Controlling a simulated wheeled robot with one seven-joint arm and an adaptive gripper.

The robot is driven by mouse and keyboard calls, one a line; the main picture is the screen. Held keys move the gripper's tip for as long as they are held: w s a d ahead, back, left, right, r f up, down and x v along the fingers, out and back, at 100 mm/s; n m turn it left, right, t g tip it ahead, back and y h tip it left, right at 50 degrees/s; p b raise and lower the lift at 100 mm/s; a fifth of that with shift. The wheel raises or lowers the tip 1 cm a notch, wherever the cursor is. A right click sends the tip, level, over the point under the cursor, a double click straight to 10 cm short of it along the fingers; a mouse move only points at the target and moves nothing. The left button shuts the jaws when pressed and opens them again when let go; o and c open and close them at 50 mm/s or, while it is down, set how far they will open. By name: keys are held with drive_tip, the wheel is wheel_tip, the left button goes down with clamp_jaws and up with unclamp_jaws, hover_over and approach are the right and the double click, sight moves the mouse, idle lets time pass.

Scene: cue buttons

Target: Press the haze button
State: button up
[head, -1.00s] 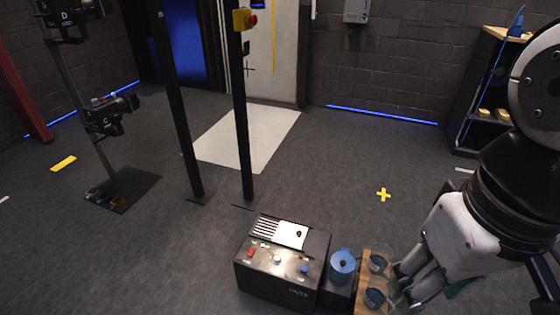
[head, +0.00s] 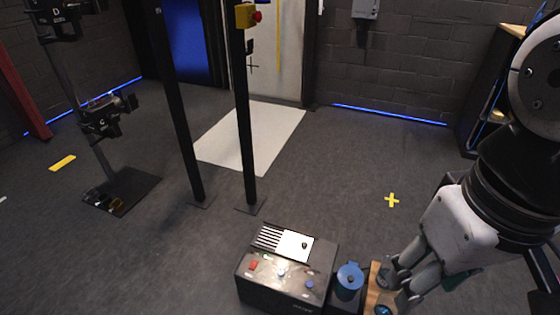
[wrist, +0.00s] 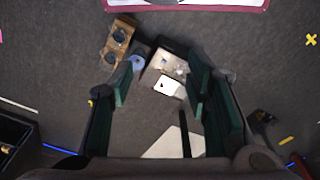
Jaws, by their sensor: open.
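A black box (head: 270,289) stands low in front of me, with a white panel (head: 294,245) and a slotted vent on top. Its top front carries a red button (head: 253,266), a pale button (head: 281,272) and a blue button (head: 309,285). Lettering on its front is too small to read now, and I cannot tell which button is the haze one. In the head view my gripper (head: 408,283) is to the right of the box, over a wooden board. In the wrist view its green-padded fingers (wrist: 163,75) are spread and empty, with the box (wrist: 168,66) beyond them.
A blue-lidded jug (head: 349,278) stands right of the box, beside the wooden board (head: 373,285) with dark cups. Two black posts rise behind; one bears a yellow box with a red knob (head: 257,16). Open floor lies around a yellow cross (head: 391,200).

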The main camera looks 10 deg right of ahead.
clamp_jaws()
idle(1.1)
